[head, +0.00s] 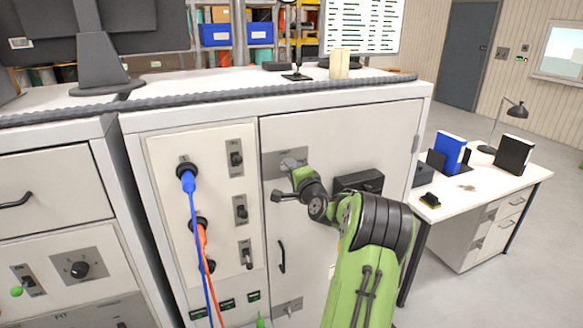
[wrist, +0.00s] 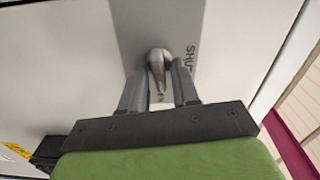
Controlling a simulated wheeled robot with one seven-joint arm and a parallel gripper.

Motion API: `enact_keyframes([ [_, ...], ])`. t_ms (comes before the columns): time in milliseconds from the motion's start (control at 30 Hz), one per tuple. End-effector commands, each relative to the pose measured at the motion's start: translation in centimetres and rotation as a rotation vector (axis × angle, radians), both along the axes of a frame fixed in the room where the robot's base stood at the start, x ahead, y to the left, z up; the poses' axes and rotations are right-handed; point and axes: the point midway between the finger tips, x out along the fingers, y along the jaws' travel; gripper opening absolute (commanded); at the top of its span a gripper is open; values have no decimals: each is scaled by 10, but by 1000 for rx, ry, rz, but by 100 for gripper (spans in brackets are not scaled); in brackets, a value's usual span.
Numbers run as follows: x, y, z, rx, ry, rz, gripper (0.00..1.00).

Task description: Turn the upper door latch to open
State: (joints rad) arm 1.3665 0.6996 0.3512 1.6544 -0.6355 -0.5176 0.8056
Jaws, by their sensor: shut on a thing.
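The upper door latch is a grey metal knob and lever (wrist: 160,57) on a grey plate, which also shows in the head view (head: 274,160) near the top left corner of the cabinet door (head: 340,135). My gripper (wrist: 159,76) is shut on the latch lever, with one finger on each side of it. Part of a label, "SHU", shows on the plate right of the latch in the wrist view. In the head view my green wrist covers part of the plate and hides the fingertips. The door lies flush in its frame.
A lower latch (head: 288,307) and a black door handle (head: 282,257) sit below. A black box (head: 358,182) juts from the door right of my wrist. Blue (head: 197,235) and orange cables hang from the left panel. A white desk (head: 490,180) stands right.

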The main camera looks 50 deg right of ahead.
Motion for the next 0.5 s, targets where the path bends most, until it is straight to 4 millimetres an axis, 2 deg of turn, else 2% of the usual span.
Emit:
enact_keyframes([
  [200,0,0,-1,94,-51,0,0],
  [500,0,0,-2,146,-83,0,0],
])
